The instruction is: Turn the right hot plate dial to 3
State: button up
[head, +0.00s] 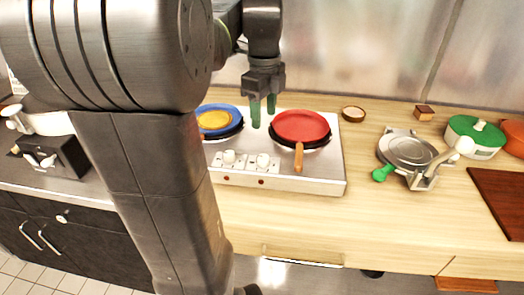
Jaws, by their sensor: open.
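The hot plate unit (325,186) is a silver box with two burners on the wooden counter. Two white dials sit on its front part: the left dial (229,157) and the right dial (263,161). The number the right dial points to is too small to read. A red pan (300,126) with an orange handle (299,158) is on the right burner. A blue pan (233,111) with yellow contents (214,120) is on the left burner, partly hidden by my arm. My gripper (264,110) points down with green fingers, open and empty, between the pans and behind the dials.
A waffle-iron-like appliance (409,150) with a green handle (384,172) stands to the right. A small brown bowl (353,114) is behind. The counter front (400,230) is clear.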

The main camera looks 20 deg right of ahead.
aim_at(263, 156)
notch_tip(263, 156, down, 13)
jog(key=shift+f+b, duration=0.1)
jog(key=shift+b, duration=0.25)
jog(key=c, duration=1)
